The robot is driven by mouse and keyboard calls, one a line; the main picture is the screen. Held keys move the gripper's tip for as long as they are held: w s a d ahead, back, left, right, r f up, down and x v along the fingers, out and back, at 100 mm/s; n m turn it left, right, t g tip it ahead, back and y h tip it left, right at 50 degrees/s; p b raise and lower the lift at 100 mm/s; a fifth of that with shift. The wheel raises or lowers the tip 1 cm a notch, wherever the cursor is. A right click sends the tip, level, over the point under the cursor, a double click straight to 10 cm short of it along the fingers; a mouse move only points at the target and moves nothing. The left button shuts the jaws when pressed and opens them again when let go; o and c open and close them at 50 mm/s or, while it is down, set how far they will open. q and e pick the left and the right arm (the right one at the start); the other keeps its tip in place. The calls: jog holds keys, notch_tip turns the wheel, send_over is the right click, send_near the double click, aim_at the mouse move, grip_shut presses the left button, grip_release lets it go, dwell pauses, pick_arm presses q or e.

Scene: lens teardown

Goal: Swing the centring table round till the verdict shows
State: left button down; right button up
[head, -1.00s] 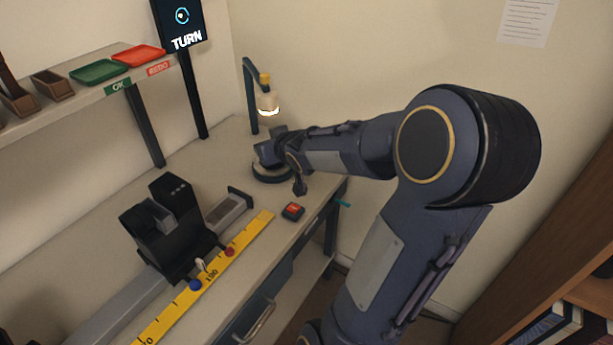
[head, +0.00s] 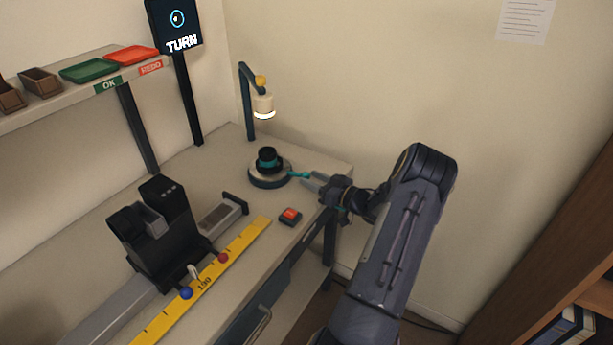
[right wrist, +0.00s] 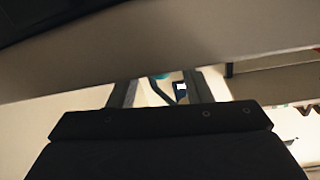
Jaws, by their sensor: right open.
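The centring table (head: 268,183) is a round disc with a pale top and a dark base, at the back right of the bench. A black and teal lens part (head: 267,159) stands on it. A teal handle (head: 299,175) sticks out from the table's right side. My right gripper (head: 313,179) is open at the handle's outer end; I cannot tell whether it touches. In the right wrist view its two fingers (right wrist: 165,92) show apart, with a bit of teal between them. The screen (head: 176,27) reads TURN with a ring symbol. My left gripper is not in view.
A lamp (head: 263,104) on a bent post stands behind the table. A red button box (head: 290,216) sits near the bench's front edge. A black rail carriage (head: 160,230) and yellow ruler (head: 205,279) lie left. Green (head: 89,70) and red (head: 132,55) trays sit on the shelf.

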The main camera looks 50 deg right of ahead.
aim_at(308, 173)
jog(key=shift+w, duration=1.5)
grip_shut()
jog(key=shift+w+d+n+y+b, duration=0.2)
jog(key=shift+d+n+y+b, duration=0.45)
jog(key=shift+y, duration=0.25)
jog(key=shift+d+f, duration=0.1)
jog(key=shift+d, duration=0.2)
jog(key=shift+a, duration=0.15)
grip_release()
